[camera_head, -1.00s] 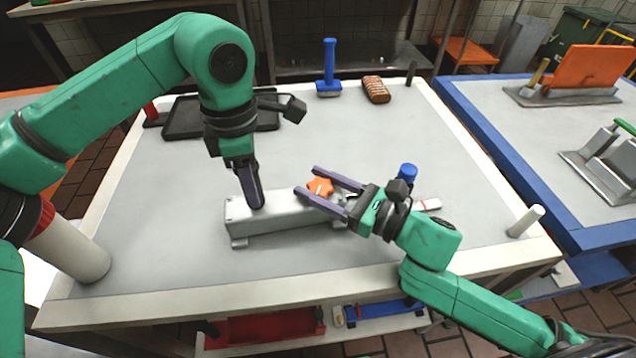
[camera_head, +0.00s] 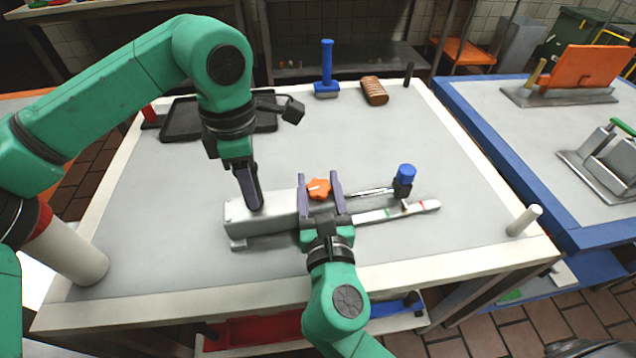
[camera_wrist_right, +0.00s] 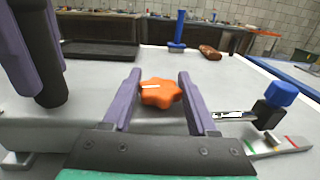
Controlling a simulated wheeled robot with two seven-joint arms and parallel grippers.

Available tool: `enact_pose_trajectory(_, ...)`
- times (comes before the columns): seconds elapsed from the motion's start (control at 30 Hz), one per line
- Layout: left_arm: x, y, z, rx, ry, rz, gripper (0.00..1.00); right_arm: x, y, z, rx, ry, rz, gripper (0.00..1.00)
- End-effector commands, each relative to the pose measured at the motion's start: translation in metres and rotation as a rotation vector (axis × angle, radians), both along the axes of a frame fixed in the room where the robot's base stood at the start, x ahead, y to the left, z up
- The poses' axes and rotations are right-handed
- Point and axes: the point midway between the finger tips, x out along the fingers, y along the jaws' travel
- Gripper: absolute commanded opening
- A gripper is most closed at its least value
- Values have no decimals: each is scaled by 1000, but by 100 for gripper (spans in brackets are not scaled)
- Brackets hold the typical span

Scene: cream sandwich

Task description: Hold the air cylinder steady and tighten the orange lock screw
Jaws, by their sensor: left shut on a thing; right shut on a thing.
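The grey air cylinder (camera_head: 275,220) lies along the near middle of the table, with its thin rod (camera_head: 370,191) running right to a black block with a blue knob (camera_head: 404,172). The orange star-shaped lock screw (camera_head: 319,188) sits on the cylinder's right part. My left gripper (camera_head: 253,205) points down and is shut on the cylinder body near its left end. My right gripper (camera_head: 335,182) comes from the near side, its purple fingers on either side of the lock screw (camera_wrist_right: 160,93), shut on it. The screw's white mark points left in the right wrist view.
A flat strip with green and red marks (camera_head: 400,211) lies at the cylinder's right. A black tray (camera_head: 185,122), a blue-handled brush (camera_head: 327,70) and a brown loaf (camera_head: 374,91) are at the back. A white post (camera_head: 524,220) stands at the right corner. The table's middle is clear.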

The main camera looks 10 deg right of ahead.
Motion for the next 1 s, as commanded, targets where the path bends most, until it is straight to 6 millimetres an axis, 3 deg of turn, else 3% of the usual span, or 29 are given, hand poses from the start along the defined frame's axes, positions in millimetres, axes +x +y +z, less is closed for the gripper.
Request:
enact_pose_trajectory(0.4, -1, -1, 0, -2, 3, -6, 0, 0, -2, -2, -2, 3, -193, 3)
enact_pose_trajectory(0.9, -1, 0, 0, 0, 3, -6, 0, 0, -2, -1, -3, 4, -214, 3)
enact_pose_trajectory(0.93, -1, 0, 0, 1, 3, -6, 0, 0, -2, -1, -3, 4, -214, 62)
enact_pose_trajectory(1.0, -1, 0, 0, 1, 3, -6, 0, 0, -2, -1, -3, 3, -213, 88)
